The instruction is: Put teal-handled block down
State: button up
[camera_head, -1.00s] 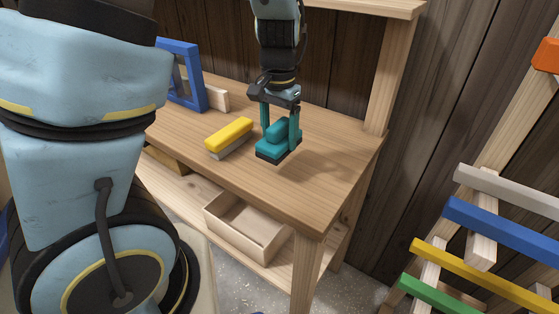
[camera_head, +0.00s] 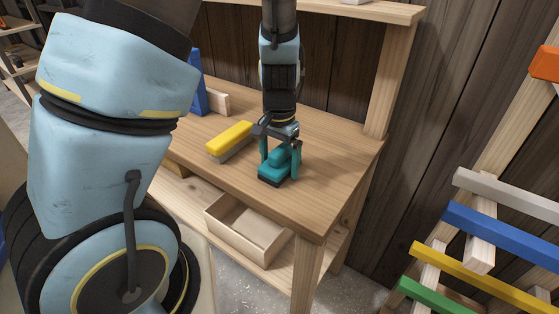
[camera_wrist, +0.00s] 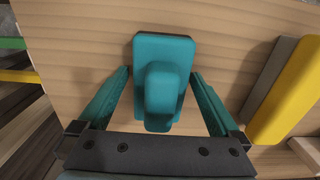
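The teal-handled block (camera_head: 274,178), a teal body with a raised teal handle on a dark base, sits upright on the wooden workbench (camera_head: 325,180), near its right front part. My gripper (camera_head: 280,157) is above it, pointing down, with its teal fingers on either side of the handle. In the wrist view the block (camera_wrist: 160,48) lies between the spread fingers (camera_wrist: 160,74), with gaps showing beside the handle. The gripper looks open. Contact with the base edges cannot be judged.
A yellow-topped block (camera_head: 229,138) with a grey base lies just left of my gripper; it also shows in the wrist view (camera_wrist: 291,92). A blue frame (camera_head: 198,85) stands behind. An open wooden box (camera_head: 248,228) sits on the lower shelf. The bench's right side is clear.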

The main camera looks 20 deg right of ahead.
aim_at(279, 148)
jog(key=shift+f+b, duration=0.3)
jog(key=r, duration=0.7)
jog(key=r+b, duration=0.1)
jog(key=r, duration=0.3)
jog(key=shift+w+r, duration=0.1)
jog(key=shift+w, duration=0.3)
jog(key=a+f+n+t, duration=0.1)
jog(key=a+n, duration=0.8)
jog(key=a, duration=1.3)
jog(key=shift+s+t, duration=0.3)
jog(key=shift+s, duration=0.05)
jog(key=shift+a+f, duration=0.1)
